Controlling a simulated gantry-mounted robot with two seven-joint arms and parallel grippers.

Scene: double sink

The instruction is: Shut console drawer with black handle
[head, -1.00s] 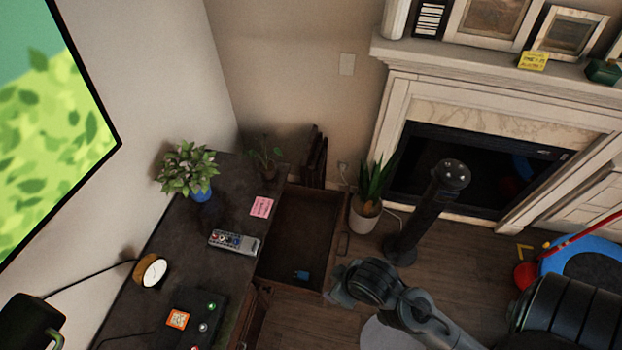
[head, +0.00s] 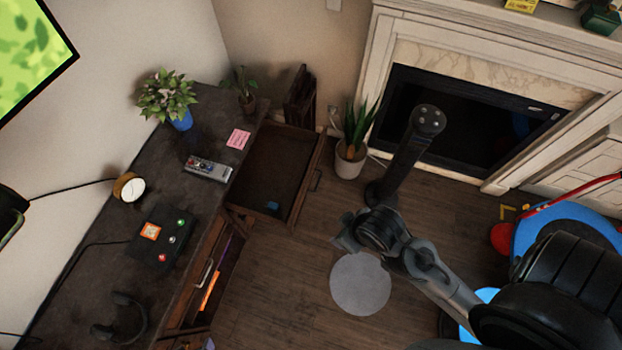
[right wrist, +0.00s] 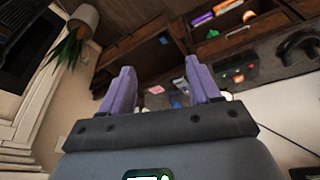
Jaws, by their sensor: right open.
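The dark wooden console (head: 150,190) has a drawer (head: 262,183) pulled open at its far end, with a small blue item inside. Its dark handle (head: 316,180) is on the front facing the fireplace. A second, nearer drawer (head: 190,312) also stands open, with orange and purple items and a paler-looking handle. My right gripper (head: 347,232) is in front of the far drawer's front, apart from it. In the right wrist view its purple fingers (right wrist: 157,75) are open and empty, and the far drawer (right wrist: 135,55) shows beyond them. My left gripper is out of view.
A potted plant (head: 350,150) and a black tower (head: 408,150) stand beyond the drawer, near the fireplace (head: 470,125). A round grey mat (head: 360,284) lies on open floor.

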